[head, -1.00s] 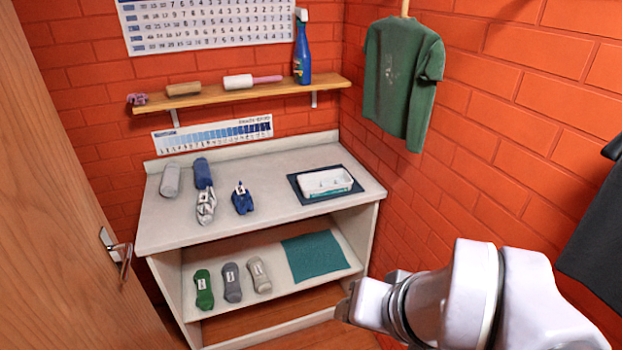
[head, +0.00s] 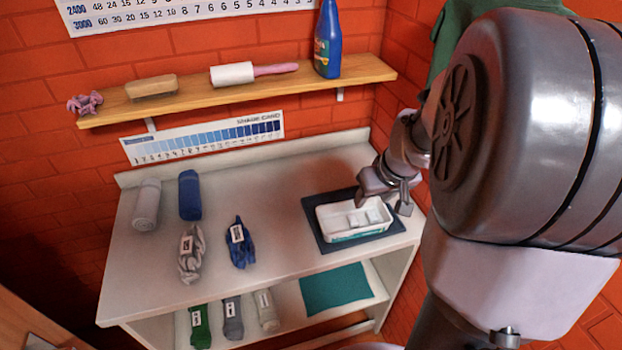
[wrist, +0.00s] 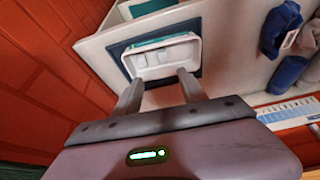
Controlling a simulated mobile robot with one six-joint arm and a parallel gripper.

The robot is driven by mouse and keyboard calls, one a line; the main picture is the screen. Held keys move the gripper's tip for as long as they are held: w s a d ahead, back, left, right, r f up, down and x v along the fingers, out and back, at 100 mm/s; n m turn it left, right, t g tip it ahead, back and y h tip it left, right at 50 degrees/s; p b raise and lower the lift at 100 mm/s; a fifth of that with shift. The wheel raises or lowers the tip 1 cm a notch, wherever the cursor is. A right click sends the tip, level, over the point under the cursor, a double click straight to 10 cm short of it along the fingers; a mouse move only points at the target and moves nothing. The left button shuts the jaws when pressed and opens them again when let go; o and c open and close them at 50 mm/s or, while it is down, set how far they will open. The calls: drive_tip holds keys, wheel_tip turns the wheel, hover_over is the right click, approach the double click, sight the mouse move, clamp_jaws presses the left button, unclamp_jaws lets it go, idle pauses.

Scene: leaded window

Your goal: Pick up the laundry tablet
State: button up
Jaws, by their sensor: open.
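A white tray (head: 334,228) sits on a dark blue mat (head: 318,238) at the right of the white counter. Small pale block-like pieces (head: 357,219) lie inside it; I cannot clearly single out the laundry tablet among them. In the wrist view the tray (wrist: 190,44) also holds pale shapes (wrist: 151,59), white on white. My gripper (head: 384,203) is open and empty, above the tray's back right part. In the wrist view its fingers (wrist: 160,80) point at the tray's near side, apart from each other. Any contact with the tray cannot be told.
A grey roll (head: 146,205), a blue roll (head: 190,195) and two bundled cloths, grey (head: 191,258) and blue (head: 240,245), lie left on the counter. A shelf (head: 200,92) above holds a blue bottle (head: 327,45) and other items. The counter's middle is clear.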

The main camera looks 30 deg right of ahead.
drive_tip(key=b, duration=0.4)
approach(353, 219)
drive_tip(key=shift+d+f, duration=0.25)
drive_tip(key=shift+f, duration=1)
drive_tip(key=b+x, duration=0.1)
drive_tip(key=x, duration=0.2)
drive_tip(key=b+x, duration=0.1)
drive_tip(key=x, duration=0.2)
drive_tip(key=shift+w+a+r, duration=0.1)
drive_tip(key=shift+w+a, duration=0.05)
drive_tip(key=shift+w, duration=0.4)
drive_tip(key=shift+s, duration=0.1)
drive_tip(key=shift+c, duration=0.7)
clamp_jaws()
